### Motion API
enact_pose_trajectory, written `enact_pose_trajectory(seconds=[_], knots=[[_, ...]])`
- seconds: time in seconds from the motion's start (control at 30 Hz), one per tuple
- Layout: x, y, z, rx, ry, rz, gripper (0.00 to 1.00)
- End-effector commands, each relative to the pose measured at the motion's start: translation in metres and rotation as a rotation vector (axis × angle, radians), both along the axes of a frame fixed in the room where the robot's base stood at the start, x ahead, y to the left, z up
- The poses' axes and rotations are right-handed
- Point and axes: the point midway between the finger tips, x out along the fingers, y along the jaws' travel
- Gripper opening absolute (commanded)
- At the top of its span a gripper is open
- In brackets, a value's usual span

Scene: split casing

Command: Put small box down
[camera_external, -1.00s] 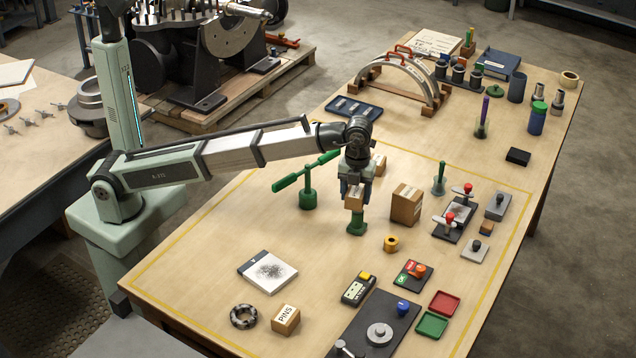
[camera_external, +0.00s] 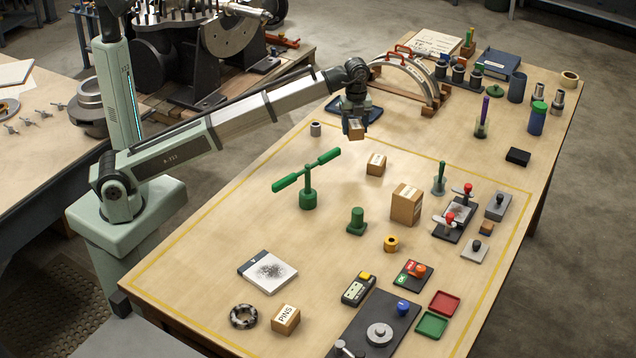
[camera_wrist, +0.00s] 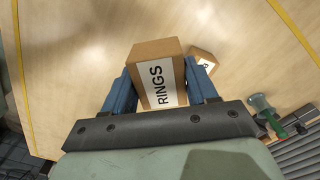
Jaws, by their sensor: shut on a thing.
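A small cardboard box (camera_external: 355,130) is held in my gripper (camera_external: 354,126), above the far part of the table. In the wrist view the same box (camera_wrist: 158,72) sits between the blue fingers of my gripper (camera_wrist: 158,92) and its label reads RINGS. The fingers are shut on its sides. In the outside view, table surface shows below the box, and it looks lifted clear of the table. Its underside is hidden.
Another small box (camera_external: 376,164), a larger box (camera_external: 406,204), a green post (camera_external: 356,221) and a green T-shaped tool (camera_external: 308,185) stand nearby. A grey cylinder (camera_external: 315,129) is left of the gripper. An arch on wooden blocks (camera_external: 405,80) stands behind. Bare table (camera_external: 340,175) lies between.

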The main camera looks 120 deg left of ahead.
Motion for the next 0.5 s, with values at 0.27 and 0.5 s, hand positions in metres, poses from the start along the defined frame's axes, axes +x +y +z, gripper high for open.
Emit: enact_pose_trajectory(seconds=[0.27,0.5], knots=[[-0.029,0.031,-0.001,0.0,0.0,0.056,0.18],[-0.032,0.032,-0.023,-0.001,0.002,0.061,0.18]])
